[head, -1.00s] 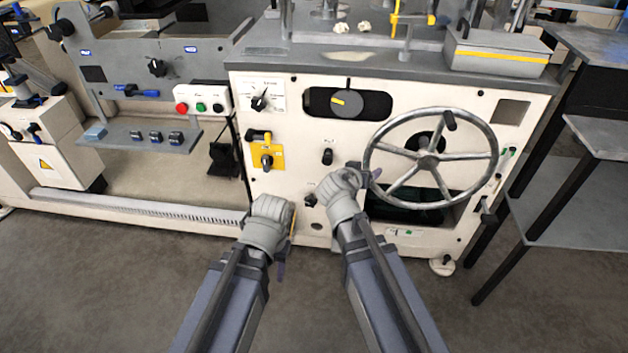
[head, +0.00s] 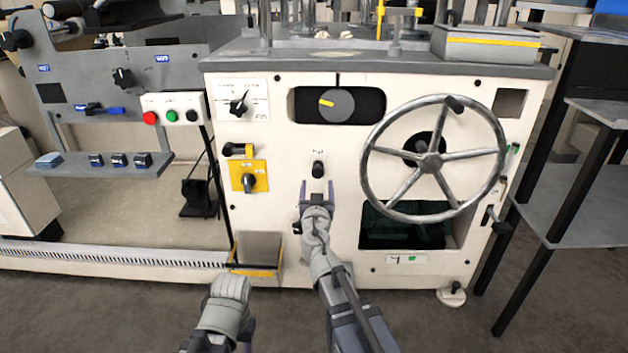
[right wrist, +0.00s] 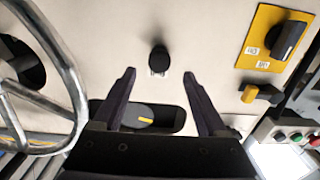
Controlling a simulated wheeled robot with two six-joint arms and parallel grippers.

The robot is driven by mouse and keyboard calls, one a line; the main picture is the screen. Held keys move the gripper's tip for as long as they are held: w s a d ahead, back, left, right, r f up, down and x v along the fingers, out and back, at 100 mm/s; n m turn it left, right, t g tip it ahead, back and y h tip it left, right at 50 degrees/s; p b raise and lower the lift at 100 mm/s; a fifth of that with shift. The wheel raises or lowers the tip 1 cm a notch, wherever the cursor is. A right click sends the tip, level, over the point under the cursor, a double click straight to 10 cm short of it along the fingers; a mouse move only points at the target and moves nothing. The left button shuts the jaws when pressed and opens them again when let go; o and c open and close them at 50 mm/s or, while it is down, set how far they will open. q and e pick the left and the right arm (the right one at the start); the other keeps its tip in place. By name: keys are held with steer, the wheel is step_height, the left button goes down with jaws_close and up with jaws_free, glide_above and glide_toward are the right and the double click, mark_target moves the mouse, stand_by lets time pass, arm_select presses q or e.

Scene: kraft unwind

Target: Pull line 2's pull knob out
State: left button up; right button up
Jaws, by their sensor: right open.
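A black pull knob (head: 318,169) sticks out of the cream front panel under a small white label too small to read surely. My right gripper (head: 317,186) points at the panel just below this knob, its fingers apart and empty. In the right wrist view the knob (right wrist: 159,60) lies ahead of the open fingers (right wrist: 159,76), about midway between them and not touched.
A large metal handwheel (head: 430,160) stands out to the right of the knob. A yellow-plated rotary switch (head: 249,176) is to the left. Above is a slot with a grey dial (head: 337,104). Below right is a dark opening (head: 400,235).

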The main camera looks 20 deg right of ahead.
mark_target(318, 174)
steer(key=shift+w, duration=0.1)
steer(key=x, duration=0.7)
steer(key=shift+w+d, duration=0.15)
steer(key=shift+w, duration=0.2)
jaws_close()
steer(key=shift+s, duration=0.1)
stand_by(1.0)
